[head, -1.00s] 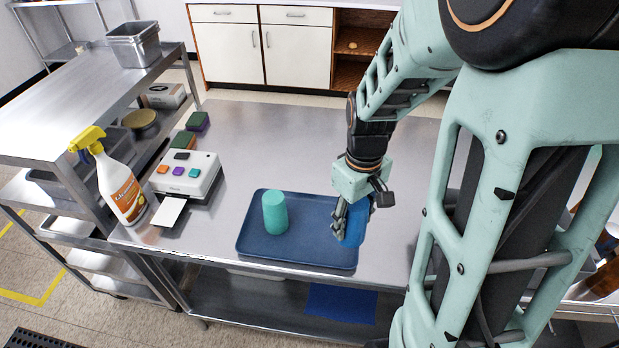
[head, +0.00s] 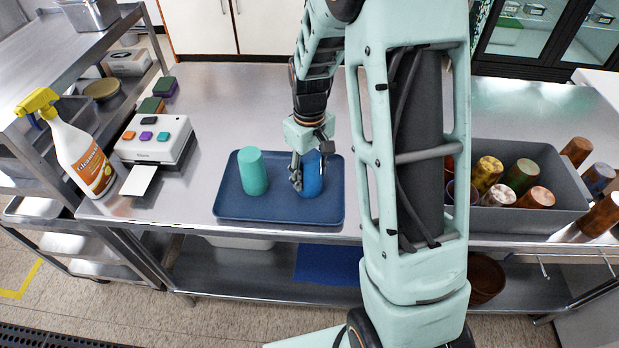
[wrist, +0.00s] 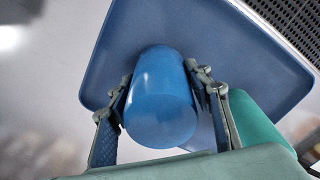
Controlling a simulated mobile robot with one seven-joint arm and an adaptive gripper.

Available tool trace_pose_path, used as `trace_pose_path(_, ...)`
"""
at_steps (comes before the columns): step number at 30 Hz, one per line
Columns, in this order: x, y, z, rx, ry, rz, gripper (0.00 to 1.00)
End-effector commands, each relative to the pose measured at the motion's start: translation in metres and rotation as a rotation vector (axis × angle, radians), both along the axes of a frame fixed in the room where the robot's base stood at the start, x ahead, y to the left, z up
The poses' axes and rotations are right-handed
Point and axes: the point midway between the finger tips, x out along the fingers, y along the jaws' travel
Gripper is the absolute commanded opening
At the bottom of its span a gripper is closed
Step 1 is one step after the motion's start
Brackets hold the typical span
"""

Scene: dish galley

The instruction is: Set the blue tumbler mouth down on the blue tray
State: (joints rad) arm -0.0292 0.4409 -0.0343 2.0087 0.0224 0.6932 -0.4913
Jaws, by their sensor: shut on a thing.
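The blue tumbler (head: 312,178) is between the fingers of my gripper (head: 309,168), which is shut on it, at the right part of the blue tray (head: 284,212). The tumbler looks upright in the head view. In the wrist view the tumbler (wrist: 162,105) shows a closed, flat end towards the camera, so its mouth faces the tray (wrist: 105,60). Its far rim is hidden, and I cannot tell whether it touches the tray. A teal tumbler (head: 253,172) stands on the left part of the tray, closed end up, apart from the blue one.
A label printer (head: 155,142) and a spray bottle (head: 78,150) stand left of the tray. A grey bin (head: 548,221) with several patterned tumblers is at the right, beyond my arm. The counter behind the tray is clear.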

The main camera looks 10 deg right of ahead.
Motion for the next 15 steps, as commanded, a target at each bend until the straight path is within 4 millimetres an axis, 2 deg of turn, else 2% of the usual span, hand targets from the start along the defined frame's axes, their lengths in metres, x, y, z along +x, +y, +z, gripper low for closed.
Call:
trace_pose_path(11, 0.0002, -0.0001, -0.0054, 0.000, -0.001, 0.000, 0.21)
trace_pose_path(12, 0.0002, -0.0001, -0.0056, 0.000, -0.001, 0.000, 0.47)
trace_pose_path(15, 0.0001, -0.0002, -0.0045, 0.000, -0.001, 0.000, 0.58)
